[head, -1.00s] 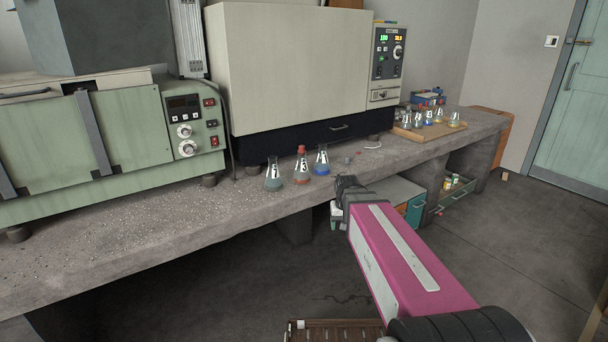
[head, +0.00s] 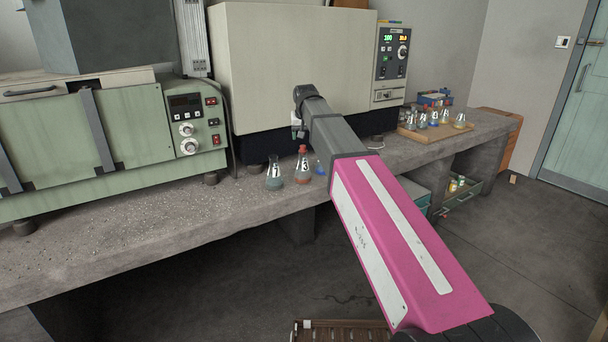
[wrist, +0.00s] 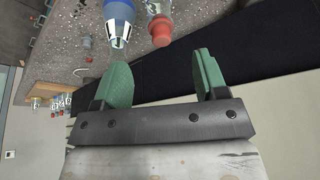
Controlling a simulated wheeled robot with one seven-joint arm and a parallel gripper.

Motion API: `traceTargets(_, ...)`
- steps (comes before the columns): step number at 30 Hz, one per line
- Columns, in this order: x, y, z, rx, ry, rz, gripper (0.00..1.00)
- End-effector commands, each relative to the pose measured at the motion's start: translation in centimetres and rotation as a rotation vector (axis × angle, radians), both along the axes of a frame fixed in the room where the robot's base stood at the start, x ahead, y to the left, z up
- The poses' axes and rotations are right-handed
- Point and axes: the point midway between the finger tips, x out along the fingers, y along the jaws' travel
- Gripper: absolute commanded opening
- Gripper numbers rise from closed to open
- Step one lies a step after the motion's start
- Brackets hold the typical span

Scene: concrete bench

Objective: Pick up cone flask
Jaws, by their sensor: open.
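Three cone flasks stand in a row near the bench's front edge in the head view: one with grey-teal liquid (head: 274,178), one with a red stopper and reddish liquid (head: 303,170), and a blue one (head: 320,168) mostly hidden behind my arm. In the wrist view the blue flask (wrist: 119,18) and the red-stoppered flask (wrist: 160,30) show at the top, beyond the fingertips. My gripper (wrist: 160,75) is open, its green fingers apart with nothing between them. In the head view my gripper (head: 298,130) is raised above and behind the flasks, in front of the oven.
A large beige oven (head: 290,60) stands behind the flasks, and a green instrument (head: 90,135) stands at left. A wooden tray (head: 425,135) with several flasks is at the bench's right end. The left front of the concrete bench (head: 110,225) is clear apart from scattered grit.

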Motion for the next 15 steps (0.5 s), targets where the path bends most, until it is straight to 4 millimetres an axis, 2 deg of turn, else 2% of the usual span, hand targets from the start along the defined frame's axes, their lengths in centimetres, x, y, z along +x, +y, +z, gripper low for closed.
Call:
traceTargets(9, 1.6, 0.2, -4.0, 0.000, 0.001, 0.000, 0.66)
traceTargets(15, 2.1, 0.2, -5.2, 0.000, 0.001, 0.000, 0.66)
